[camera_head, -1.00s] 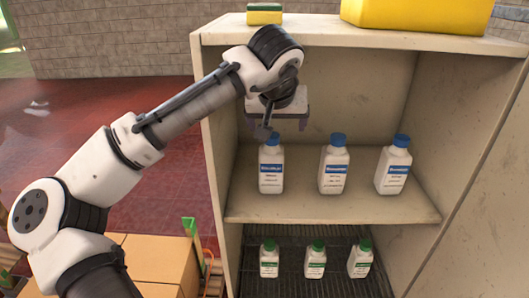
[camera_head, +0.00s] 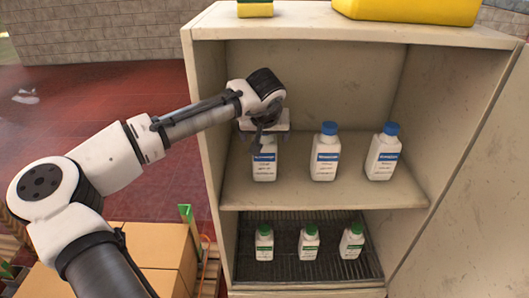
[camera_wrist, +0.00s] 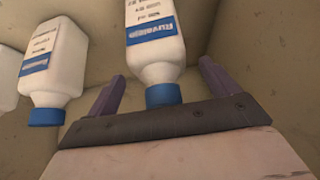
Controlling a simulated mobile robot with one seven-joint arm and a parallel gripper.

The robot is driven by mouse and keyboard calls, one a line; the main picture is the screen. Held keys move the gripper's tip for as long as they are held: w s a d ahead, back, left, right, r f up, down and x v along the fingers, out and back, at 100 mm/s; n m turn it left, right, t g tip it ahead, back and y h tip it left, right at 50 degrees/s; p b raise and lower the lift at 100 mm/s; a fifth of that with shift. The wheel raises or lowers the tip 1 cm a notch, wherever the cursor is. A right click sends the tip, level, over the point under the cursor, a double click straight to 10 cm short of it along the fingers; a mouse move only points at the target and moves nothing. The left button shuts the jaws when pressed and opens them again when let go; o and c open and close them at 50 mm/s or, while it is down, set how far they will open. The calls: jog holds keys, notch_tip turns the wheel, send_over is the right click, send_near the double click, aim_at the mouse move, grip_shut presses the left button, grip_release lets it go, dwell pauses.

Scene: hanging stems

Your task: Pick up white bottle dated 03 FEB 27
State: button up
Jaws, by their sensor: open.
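Three white bottles with blue caps and blue label bands stand upright on the upper shelf: a left bottle (camera_head: 264,163), a middle bottle (camera_head: 324,158) and a right bottle (camera_head: 382,158). Their dates are too small to read. My gripper (camera_head: 264,135) is at the top of the left bottle and hides its cap. In the wrist view, which looks upside down, my gripper (camera_wrist: 161,69) is open, with one purple finger on each side of a bottle (camera_wrist: 157,38) near its cap. Gaps show between the fingers and the bottle. A neighbouring bottle (camera_wrist: 55,65) is outside the fingers.
Several smaller green-capped bottles, one being (camera_head: 309,243), stand on the dark lower rack (camera_head: 285,273). The cabinet's left wall (camera_head: 204,130) is close to my gripper. A yellow container (camera_head: 410,10) and a sponge (camera_head: 255,9) sit on top. Cardboard boxes (camera_head: 160,245) stand at lower left.

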jog(key=shift+x, duration=1.25)
grip_shut()
